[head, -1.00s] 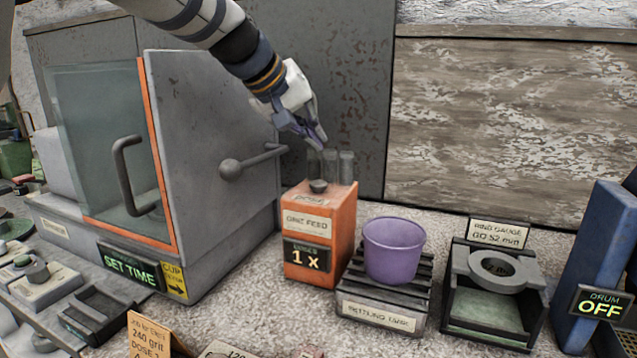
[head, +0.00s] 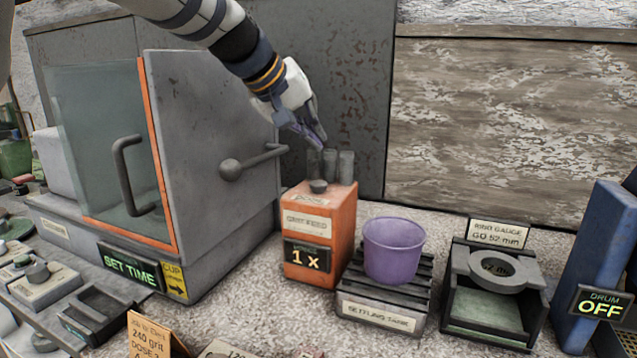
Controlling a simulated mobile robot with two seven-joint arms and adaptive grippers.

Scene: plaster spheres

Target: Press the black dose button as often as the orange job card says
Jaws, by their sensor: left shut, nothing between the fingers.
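The orange grit feed box (head: 322,222) stands on the bench right of the grey machine. The black dose button (head: 318,186) sits on its top, toward the front. The box's display (head: 307,257) reads "1 x". My left gripper (head: 320,142) is shut and empty, above the box and clear of the button. The orange job card (head: 150,338) is at the bottom edge, cut off; it shows "240 grit" and a "DOSE" line whose number I cannot read for sure. My right gripper is not in view.
Several dark cylinders (head: 346,166) rise behind the button, close to my left gripper. A purple cup (head: 393,250) stands on the settling rack (head: 380,312) to the right, beside a ring gauge (head: 494,269). The machine's lever (head: 255,160) juts out left of the box.

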